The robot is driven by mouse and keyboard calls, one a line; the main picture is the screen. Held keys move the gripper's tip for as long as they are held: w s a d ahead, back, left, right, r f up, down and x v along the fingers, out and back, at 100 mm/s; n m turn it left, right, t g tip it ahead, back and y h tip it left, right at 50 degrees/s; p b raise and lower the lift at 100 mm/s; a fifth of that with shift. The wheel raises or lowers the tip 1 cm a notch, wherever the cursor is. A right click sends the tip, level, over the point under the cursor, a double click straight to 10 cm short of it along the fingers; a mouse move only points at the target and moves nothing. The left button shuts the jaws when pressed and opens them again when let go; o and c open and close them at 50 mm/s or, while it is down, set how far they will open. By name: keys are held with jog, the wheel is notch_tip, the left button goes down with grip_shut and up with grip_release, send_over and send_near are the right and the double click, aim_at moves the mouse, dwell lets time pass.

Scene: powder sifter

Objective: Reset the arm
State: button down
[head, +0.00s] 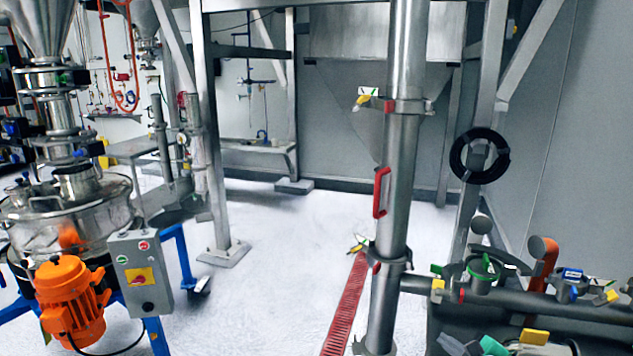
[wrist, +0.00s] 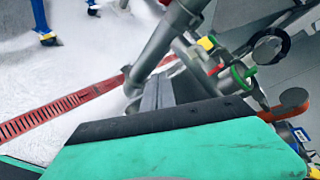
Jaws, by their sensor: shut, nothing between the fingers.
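My gripper (wrist: 158,92) shows in the wrist view as two grey fingers lying together above a green and black block that fills the lower part of the picture. The fingers are shut with nothing between them. Behind them is a slanting metal pipe.
A steel sifter (head: 75,225) with an orange motor (head: 72,295) and a grey control box (head: 141,272) stands at the left. A thick vertical pipe (head: 402,150) stands right of centre. A red floor grate (head: 346,305) runs beside it. White floor (head: 280,250) between them is clear.

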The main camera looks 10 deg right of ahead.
jog(key=w+a+f+n+g+y, duration=0.2)
jog(key=a+n+g, duration=0.2)
jog(key=a+n, duration=0.6)
jog(key=s+a+r+n+g, duration=0.1)
jog(key=s+a+n+g, duration=0.1)
jog(key=s+a+n, duration=0.3)
jog(key=s+a+r+n+g+h, duration=0.1)
jog(key=s+a+r+n+g, duration=0.1)
jog(key=s+a+n, duration=0.4)
jog(key=a+n+g, duration=0.1)
jog(key=a+n, duration=0.3)
jog(key=n, duration=0.2)
jog(key=shift+s+a+g+h, duration=0.15)
jog(key=shift+s+g+h, duration=0.1)
jog(key=shift+g+h, duration=0.05)
